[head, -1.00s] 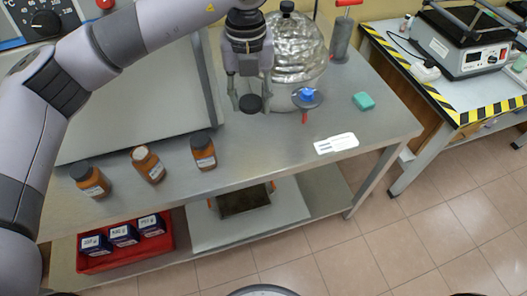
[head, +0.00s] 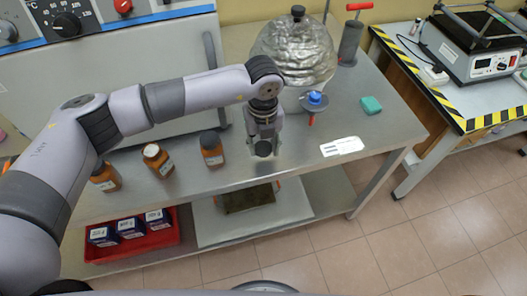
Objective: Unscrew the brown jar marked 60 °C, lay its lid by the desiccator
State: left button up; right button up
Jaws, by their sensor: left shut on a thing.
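My left gripper (head: 264,138) is shut on a black lid (head: 263,149), fingers pointing down. The lid shows over the front part of the steel bench; I cannot tell whether it touches the top. The desiccator (head: 292,62), a foil-wrapped dome with a black knob, stands behind and to the right of the gripper. Three brown jars stand in a row to the left: the left (head: 106,178) is partly hidden by my arm, the middle (head: 157,162) shows an open, lidless mouth, and the right (head: 212,151) has a black lid. Their label markings are unreadable. My right gripper is not in view.
A red-handled cylinder (head: 350,42) stands behind. A red tray of boxes (head: 160,244) is below. Bare bench lies between lid and card.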

aim_at(263, 149)
pick_arm(q)
notch_tip(263, 149, down, 4)
jog(key=shift+f+p, duration=0.1)
jog(key=shift+p, duration=0.25)
jog(key=shift+f, duration=0.1)
jog(key=shift+f, duration=0.15)
jog(key=o, duration=1.3)
